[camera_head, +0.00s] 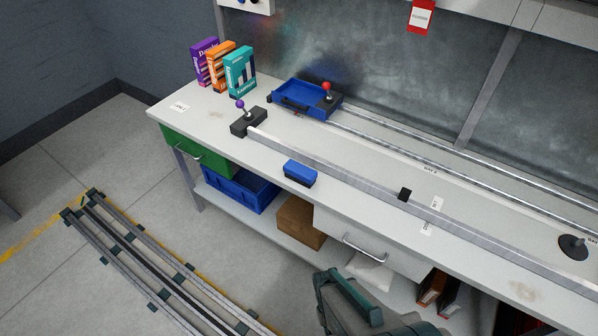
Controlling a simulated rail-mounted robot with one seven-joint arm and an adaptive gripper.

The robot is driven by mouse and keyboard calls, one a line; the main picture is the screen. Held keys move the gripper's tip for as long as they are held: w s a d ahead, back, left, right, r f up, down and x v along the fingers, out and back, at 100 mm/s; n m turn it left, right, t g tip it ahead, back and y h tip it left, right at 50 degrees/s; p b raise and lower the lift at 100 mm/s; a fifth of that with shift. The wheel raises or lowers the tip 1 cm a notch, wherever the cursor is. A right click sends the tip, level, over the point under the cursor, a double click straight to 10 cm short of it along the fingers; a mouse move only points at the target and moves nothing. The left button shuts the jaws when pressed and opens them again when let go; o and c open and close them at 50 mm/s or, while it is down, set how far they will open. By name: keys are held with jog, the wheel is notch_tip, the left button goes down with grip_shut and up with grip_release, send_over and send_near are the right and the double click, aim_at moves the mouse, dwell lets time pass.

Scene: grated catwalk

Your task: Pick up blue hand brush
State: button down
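The blue hand brush (300,171) lies on the grey-white workbench (330,201), close to its front edge. It is a small blue block with a dark underside, and nothing covers it. It sits just in front of a long metal rail (330,169). A grey and teal part of my own body shows at the bottom centre, well below and apart from the brush. My gripper's fingers are not in view.
A blue tray (291,97), two joystick-like knobs (240,104) (327,87) and several colourful boxes (240,72) stand behind left. Below are a green drawer (195,152), a blue crate (237,187) and a drawer handle (364,248).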

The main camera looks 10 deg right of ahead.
dwell(0.3)
jog(key=shift+c, duration=2.3)
grip_release()
